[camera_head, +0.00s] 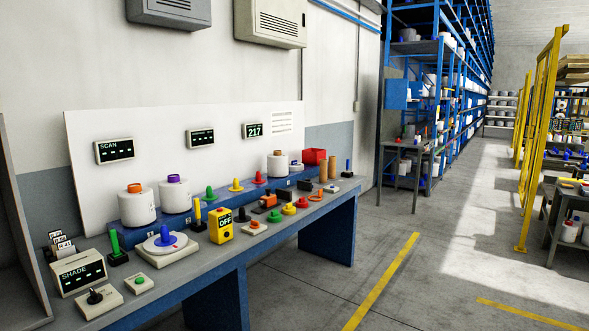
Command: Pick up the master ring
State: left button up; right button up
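I cannot tell for certain which item is the master ring. A flat red ring-like piece (316,197) lies on the bench (215,252) near its right end. A white bobbin with an orange top (137,208) and a white bobbin with a purple top (174,196) stand on a blue raised ledge at the back of the bench. A white round plate with a blue knob (165,242) sits on a pale base in front of them. Neither of my grippers shows in this view.
A yellow OFF box (221,225), a SHADE display box (78,273) and several small coloured posts and knobs crowd the bench. A red bin (314,157) stands at its far end. Open floor (380,270) lies right of the bench; blue shelving (440,100) stands beyond.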

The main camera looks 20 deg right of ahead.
aim_at(294, 165)
jog(key=i+l+z, duration=0.9)
jog(key=i+z, duration=0.15)
jog(key=i, duration=0.15)
jog(key=i+l+z, duration=0.1)
jog(key=i+z, duration=0.35)
jog(key=i, duration=1)
jog(key=i+u, duration=0.1)
jog(key=i, duration=0.55)
jog(key=i+l+u, duration=0.15)
jog(key=i, duration=0.45)
jog(key=i+l+u, duration=0.1)
jog(key=i, duration=0.55)
